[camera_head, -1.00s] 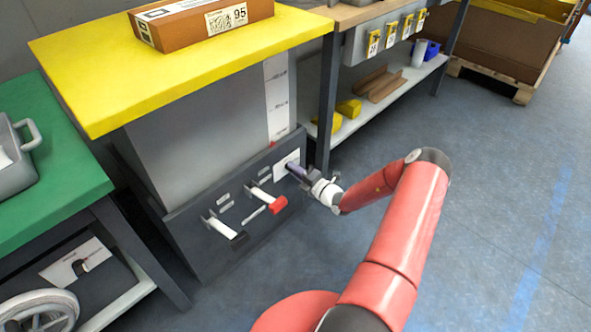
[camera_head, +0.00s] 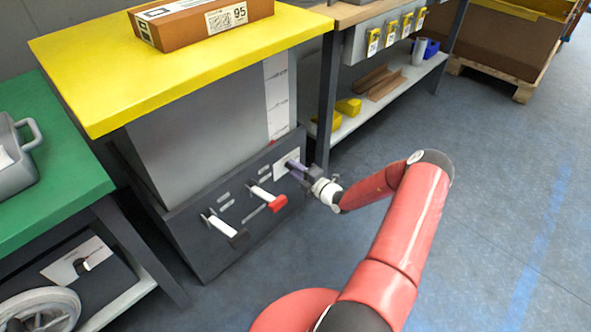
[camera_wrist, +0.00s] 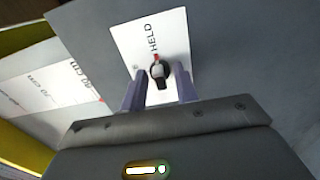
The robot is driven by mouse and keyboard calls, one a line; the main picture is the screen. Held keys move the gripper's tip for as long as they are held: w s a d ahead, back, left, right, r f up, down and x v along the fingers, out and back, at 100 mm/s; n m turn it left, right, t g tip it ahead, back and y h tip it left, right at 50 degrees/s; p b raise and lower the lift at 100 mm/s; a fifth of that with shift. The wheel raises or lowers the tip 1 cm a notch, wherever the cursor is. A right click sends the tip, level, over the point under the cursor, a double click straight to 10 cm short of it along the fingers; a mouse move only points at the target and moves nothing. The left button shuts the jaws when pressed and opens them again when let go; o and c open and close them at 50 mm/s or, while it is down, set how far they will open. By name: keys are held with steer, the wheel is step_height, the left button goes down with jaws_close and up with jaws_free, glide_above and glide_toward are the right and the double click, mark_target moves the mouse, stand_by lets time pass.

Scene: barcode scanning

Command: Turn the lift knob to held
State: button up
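The lift knob (camera_wrist: 160,72) is a small black knob on a white label plate (camera_wrist: 178,28) on the dark front panel. Its red-and-white mark points up toward the printed word HELD. Any other word on the plate is hidden or out of view. My gripper (camera_wrist: 160,85) is open, with one finger on each side of the knob in the wrist view. I cannot tell whether either finger touches it. In the head view, my gripper (camera_head: 297,170) is at the plate (camera_head: 284,166) and hides the knob.
A red-ended lever (camera_head: 277,202) and a black-ended lever (camera_head: 238,238) stick out of the panel left of my gripper. A yellow tabletop (camera_head: 90,80) overhangs above, bearing a brown box (camera_head: 205,25). Clear floor (camera_head: 480,200) lies to the right.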

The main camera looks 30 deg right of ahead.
steer(key=v, duration=0.8)
steer(key=shift+w, duration=0.1)
stand_by(0.5)
steer(key=s+a+r+n+g+y, duration=0.1)
steer(key=s+a+r+n+g, duration=0.2)
steer(key=a+r+n+g, duration=0.5)
steer(key=s+a+r+n+g+y, duration=0.1)
steer(key=s+a+r+n+g, duration=0.15)
steer(key=a+r+n, duration=0.6)
steer(key=s+a+r+n+g+y, duration=0.1)
steer(key=s+a+r+n+g, duration=0.25)
steer(key=n, duration=0.85)
steer(key=s+a+r+n+t+h, duration=0.1)
steer(key=s+r+n+t+h, duration=0.1)
steer(key=s+r+n+h, duration=0.7)
steer(key=s+r+n, duration=0.7)
steer(key=s+n, duration=0.3)
steer(key=n, duration=0.2)
steer(key=shift+n+t, duration=0.3)
steer(key=shift+n, duration=0.05)
